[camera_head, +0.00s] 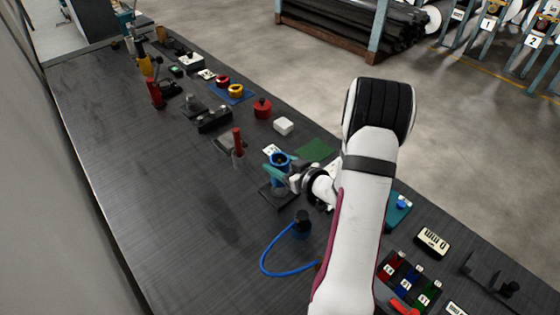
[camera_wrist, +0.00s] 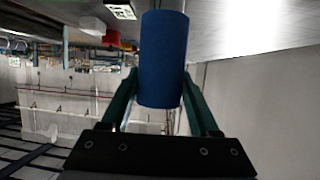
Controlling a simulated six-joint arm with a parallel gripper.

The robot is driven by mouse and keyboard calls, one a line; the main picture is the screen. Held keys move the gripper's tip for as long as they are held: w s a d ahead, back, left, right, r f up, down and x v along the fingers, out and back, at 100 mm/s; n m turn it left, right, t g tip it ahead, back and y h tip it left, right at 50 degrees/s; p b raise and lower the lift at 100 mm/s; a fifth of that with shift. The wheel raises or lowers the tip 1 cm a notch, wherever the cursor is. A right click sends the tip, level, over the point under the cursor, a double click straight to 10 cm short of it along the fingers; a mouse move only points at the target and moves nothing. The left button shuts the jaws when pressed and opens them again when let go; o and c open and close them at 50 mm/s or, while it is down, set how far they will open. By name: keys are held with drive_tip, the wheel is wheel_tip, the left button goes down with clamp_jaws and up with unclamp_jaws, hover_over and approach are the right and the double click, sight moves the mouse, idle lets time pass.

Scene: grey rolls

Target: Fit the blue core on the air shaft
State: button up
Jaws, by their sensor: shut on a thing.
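My gripper (camera_head: 277,171) has green fingers and is shut on the blue core (camera_head: 282,163), near the middle of the bench. In the wrist view the blue core (camera_wrist: 163,60) is a plain cylinder between the two green fingers (camera_wrist: 160,88). In the head view its dark open end faces up and it looks about upright. A dark square base plate (camera_head: 276,196) shows just below it. The air shaft cannot be made out clearly; the core and fingers cover the space above the plate. I cannot tell whether the core is around a shaft.
A black fitting (camera_head: 302,226) with a looped blue hose (camera_head: 264,262) stands nearer me. A red-topped post (camera_head: 238,143), white block (camera_head: 283,126) and green mat (camera_head: 315,150) are beyond the core. Coloured bins (camera_head: 406,284) are at front right. The bench's left side is clear.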

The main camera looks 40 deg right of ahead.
drive_tip(key=shift+f, duration=1.05)
drive_tip(key=shift+f, duration=0.2)
drive_tip(key=shift+f, duration=0.85)
drive_tip(key=o, duration=1.5)
drive_tip(key=shift+s, duration=0.1)
drive_tip(key=v, duration=1.5)
drive_tip(key=shift+s+a+r, duration=0.1)
drive_tip(key=shift+s+r, duration=0.05)
drive_tip(key=shift+s, duration=0.15)
